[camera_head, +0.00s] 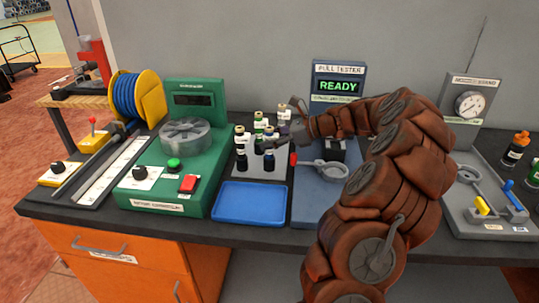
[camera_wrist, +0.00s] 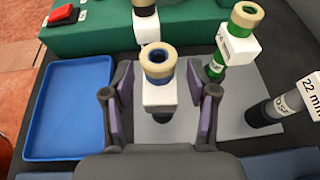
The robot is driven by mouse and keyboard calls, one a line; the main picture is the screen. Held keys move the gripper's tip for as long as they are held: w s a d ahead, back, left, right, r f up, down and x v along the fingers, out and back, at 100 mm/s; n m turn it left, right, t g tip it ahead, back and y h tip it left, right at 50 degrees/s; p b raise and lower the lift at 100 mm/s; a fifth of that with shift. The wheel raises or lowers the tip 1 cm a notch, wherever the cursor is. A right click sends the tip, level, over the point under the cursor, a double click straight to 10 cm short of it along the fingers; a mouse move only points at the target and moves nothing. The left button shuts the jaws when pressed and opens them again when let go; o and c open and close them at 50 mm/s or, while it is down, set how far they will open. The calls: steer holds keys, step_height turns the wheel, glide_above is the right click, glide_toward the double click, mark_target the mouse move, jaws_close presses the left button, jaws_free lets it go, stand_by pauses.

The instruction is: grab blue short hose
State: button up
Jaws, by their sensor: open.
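A short upright hose piece with a tan end ring, a blue inner rim (camera_wrist: 158,68) and a white label stands on the grey plate (camera_wrist: 240,130) in the wrist view. My gripper (camera_wrist: 162,95) is open, with one finger on each side of this piece. No finger clearly touches it. The piece's lower part looks dark and is partly hidden by its label. In the head view my gripper (camera_head: 275,142) is among the short hoses on the grey plate, and I cannot single out this piece there.
Close by stand a green-banded hose (camera_wrist: 240,30), a black hose marked 22 mm (camera_wrist: 275,110) and another dark one (camera_wrist: 146,22). A blue tray (camera_head: 249,203) is empty in front of the plate. A green machine (camera_head: 190,120) stands left, the pull tester (camera_head: 338,82) right.

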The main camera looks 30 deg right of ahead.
jaws_close()
stand_by(0.5)
stand_by(0.3)
